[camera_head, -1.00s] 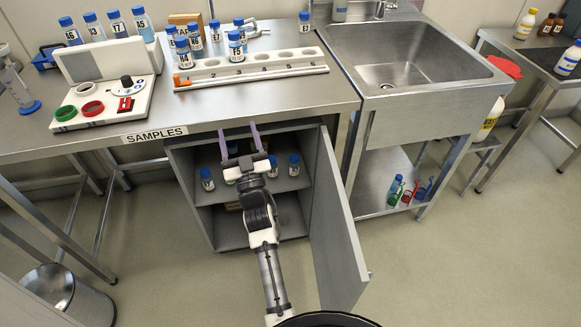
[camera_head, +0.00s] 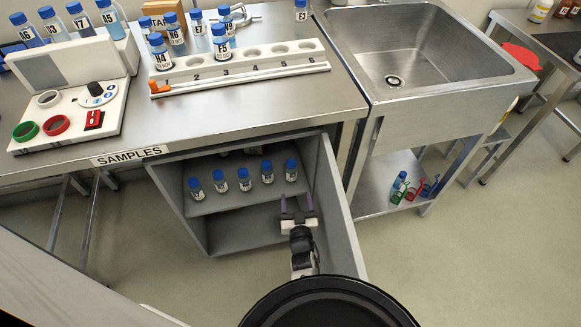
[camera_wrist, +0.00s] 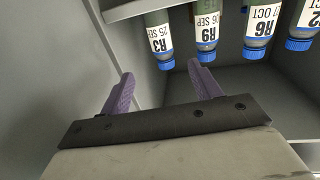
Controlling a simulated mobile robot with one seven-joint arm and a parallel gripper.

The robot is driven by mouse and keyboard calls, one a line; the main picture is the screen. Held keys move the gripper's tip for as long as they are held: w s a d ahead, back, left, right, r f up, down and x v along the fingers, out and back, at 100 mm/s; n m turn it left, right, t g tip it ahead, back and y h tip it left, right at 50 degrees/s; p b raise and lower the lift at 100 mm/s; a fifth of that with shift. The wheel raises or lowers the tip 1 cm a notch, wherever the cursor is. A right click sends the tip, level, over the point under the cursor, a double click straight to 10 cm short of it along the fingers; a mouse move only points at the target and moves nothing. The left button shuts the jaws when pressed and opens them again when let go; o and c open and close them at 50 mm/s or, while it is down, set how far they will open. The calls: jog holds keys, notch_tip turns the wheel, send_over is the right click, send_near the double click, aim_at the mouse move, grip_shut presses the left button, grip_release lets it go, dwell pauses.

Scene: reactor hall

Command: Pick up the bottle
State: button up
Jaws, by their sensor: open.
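Several small blue-capped bottles stand in a row on the upper shelf of the open cabinet; the rightmost bottle (camera_head: 291,171) and the leftmost bottle (camera_head: 196,190) show clearly. The task does not say which bottle. My gripper (camera_head: 296,204) is open and empty, in front of the shelf at its right end, below the rightmost bottle in the picture. In the wrist view, my gripper (camera_wrist: 162,76) has its purple fingers apart with nothing between them. There the bottles appear upside down, including one labelled R3 (camera_wrist: 159,38) and one labelled R9 (camera_wrist: 207,30), apart from the fingers.
The cabinet door (camera_head: 339,215) hangs open close to the right of my gripper. The bench top (camera_head: 250,100) above carries a white numbered rack (camera_head: 240,68) and more labelled bottles. A sink (camera_head: 425,60) stands to the right. The lower cabinet space looks mostly empty.

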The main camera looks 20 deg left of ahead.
aim_at(292, 174)
jog(key=b+x, duration=0.1)
jog(key=x, duration=0.5)
jog(key=shift+w+b, duration=0.1)
jog(key=shift+b, duration=0.2)
jog(key=shift+a+b+x, duration=0.2)
jog(key=shift+b+x, duration=0.75)
jog(key=shift+x, duration=2.15)
jog(key=shift+r, duration=0.15)
jog(key=c, duration=1.1)
jog(key=shift+r, duration=0.1)
